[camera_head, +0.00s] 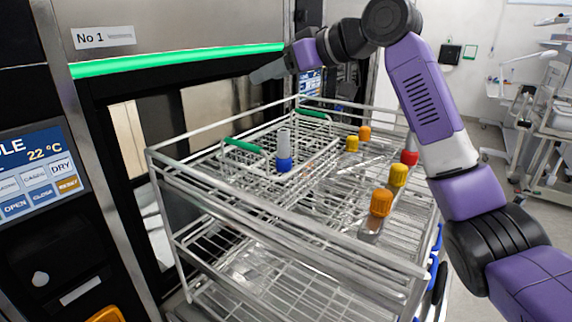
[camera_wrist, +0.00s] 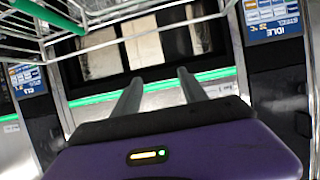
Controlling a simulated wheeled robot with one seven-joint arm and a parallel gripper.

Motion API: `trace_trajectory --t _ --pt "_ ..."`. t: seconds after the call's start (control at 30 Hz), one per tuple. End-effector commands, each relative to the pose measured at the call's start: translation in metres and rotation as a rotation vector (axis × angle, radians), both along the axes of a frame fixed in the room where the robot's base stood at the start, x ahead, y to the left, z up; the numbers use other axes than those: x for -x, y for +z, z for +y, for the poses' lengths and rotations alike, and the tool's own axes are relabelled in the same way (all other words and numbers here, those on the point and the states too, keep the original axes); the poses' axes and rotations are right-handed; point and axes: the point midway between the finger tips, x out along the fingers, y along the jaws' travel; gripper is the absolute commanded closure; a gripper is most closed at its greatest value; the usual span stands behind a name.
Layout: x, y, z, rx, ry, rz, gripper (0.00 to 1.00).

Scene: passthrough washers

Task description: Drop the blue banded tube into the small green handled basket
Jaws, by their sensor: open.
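The blue banded tube (camera_head: 284,141) is grey with a blue band at its lower end. It stands upright between the two green handles of the small wire basket (camera_head: 243,146), and looks to be inside it; its base is hidden by wires. My gripper (camera_head: 262,74) is above and behind the basket, to the upper left of the tube, near the washer front. In the wrist view its two grey fingers (camera_wrist: 158,80) are apart with nothing between them. A green handle and wires of a basket show at that view's top left.
The basket sits on a metal rack cart (camera_head: 290,243). Orange, yellow and red capped tubes (camera_head: 381,203) stand on the cart's right side. The washer with a green light strip (camera_head: 180,60) and a screen (camera_head: 38,172) is at the left.

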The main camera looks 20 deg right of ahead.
Motion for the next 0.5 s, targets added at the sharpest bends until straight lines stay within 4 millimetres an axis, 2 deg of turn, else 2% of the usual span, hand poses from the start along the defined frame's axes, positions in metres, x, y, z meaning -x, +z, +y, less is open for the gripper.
trace_trajectory --t 0.17,0.5 --pt "0.010 0.003 -0.008 0.000 -0.001 -0.002 0.50" --pt "0.049 0.023 -0.035 0.000 -0.001 -0.002 0.50"
